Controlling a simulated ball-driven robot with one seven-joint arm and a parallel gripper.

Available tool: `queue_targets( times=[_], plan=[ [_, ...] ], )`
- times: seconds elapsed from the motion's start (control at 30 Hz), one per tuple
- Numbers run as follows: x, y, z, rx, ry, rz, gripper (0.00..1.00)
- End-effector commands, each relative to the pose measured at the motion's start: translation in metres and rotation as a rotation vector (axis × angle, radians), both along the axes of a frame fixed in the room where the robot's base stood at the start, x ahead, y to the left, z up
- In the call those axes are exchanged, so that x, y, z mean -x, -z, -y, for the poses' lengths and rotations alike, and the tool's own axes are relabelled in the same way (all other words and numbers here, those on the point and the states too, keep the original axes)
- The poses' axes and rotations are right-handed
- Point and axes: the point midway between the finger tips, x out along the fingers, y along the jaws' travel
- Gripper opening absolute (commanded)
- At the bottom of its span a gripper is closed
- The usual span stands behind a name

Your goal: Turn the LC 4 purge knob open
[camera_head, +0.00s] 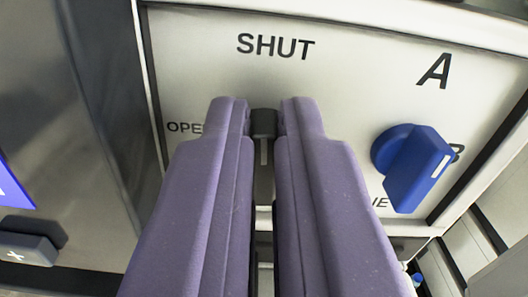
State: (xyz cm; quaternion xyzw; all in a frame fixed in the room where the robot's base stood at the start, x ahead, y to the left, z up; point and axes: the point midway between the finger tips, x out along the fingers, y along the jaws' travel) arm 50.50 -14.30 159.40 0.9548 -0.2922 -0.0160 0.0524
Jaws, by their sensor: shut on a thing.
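My gripper (264,112) has two purple fingers, and they are shut on a dark grey knob (263,150) on a pale panel (340,60). The knob's upper end shows between the fingertips, with a light line running along it. The knob's bar stands about vertical in the picture. The word SHUT is printed above it, and a word starting OPE is to its left, partly hidden by the left finger. The lower part of the knob is hidden by the fingers. No LC 4 label is visible.
A blue knob (412,165) with a white mark stands out from the panel to the right of my gripper, near the letter A and a partly covered letter. A dark key marked X (28,243) is at the lower left.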

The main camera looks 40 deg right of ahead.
Motion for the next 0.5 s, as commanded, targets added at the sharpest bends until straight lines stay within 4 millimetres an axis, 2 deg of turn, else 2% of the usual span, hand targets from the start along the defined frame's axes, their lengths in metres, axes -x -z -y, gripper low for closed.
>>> queue_targets(
  times=[0.5],
  plan=[
    [-0.0035,0.0034,-0.0046,0.374,0.000,-0.255,0.00]
  ],
)
